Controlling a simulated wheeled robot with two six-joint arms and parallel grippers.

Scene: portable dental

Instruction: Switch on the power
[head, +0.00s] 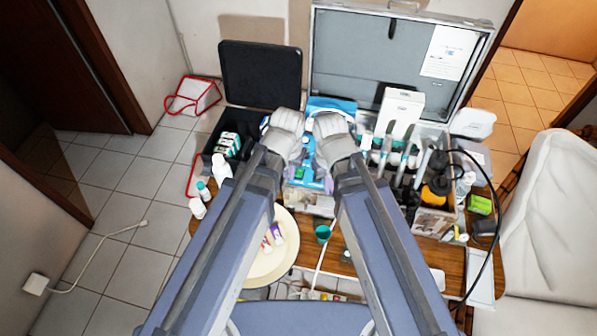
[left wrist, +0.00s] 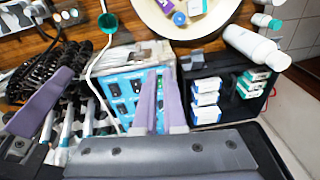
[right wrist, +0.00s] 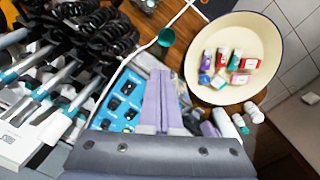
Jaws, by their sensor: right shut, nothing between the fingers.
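The blue control panel (head: 305,183) of the portable dental unit lies between and below my grippers in the head view, partly covered by them. It carries black switches and knobs, seen in the left wrist view (left wrist: 116,101) and the right wrist view (right wrist: 112,118). I cannot tell which one is the power switch. My left gripper (head: 286,122) is over the panel's right part in its wrist view, its fingers (left wrist: 160,75) slightly apart and empty. My right gripper (head: 331,124) is shut and empty, its fingertips (right wrist: 158,72) over the panel's edge. Contact with the panel cannot be told.
Handpieces with coiled black hoses (right wrist: 100,30) stand right of the panel in the head view. A green cup (head: 323,233) sits near the tray. The open case lid (head: 350,60) rises behind.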

